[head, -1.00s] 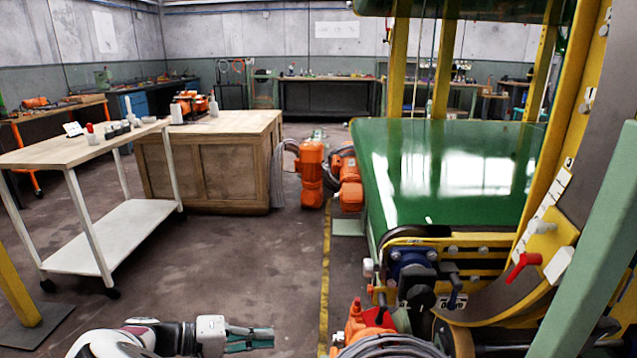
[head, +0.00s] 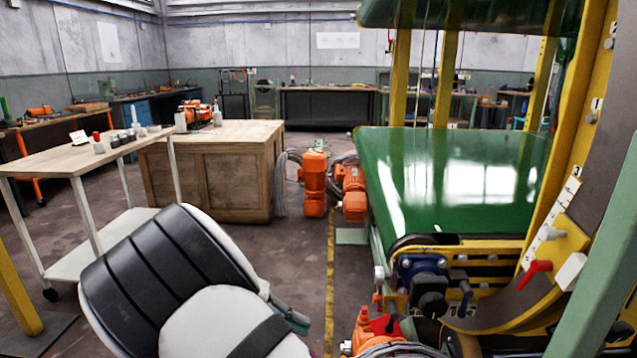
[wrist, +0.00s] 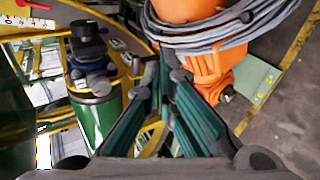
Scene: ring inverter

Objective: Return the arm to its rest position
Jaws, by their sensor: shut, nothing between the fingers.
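My arm (head: 190,275) fills the lower left of the head view, with its black and white links bent close to the camera. A small green part of my gripper (head: 297,320) shows at its right edge, and the rest is hidden behind the arm. In the wrist view my gripper (wrist: 164,75) has green fingers pointing away from the camera. It is shut, with nothing held between the fingers. The fingers point toward the machine's yellow frame and an orange motor.
The green and yellow machine (head: 440,185) stands at right, with a red handle (head: 535,272). An orange motor (wrist: 205,65) wrapped in grey cable is in the wrist view. A wheeled trolley (head: 60,165) and wooden cabinet (head: 215,175) stand at left.

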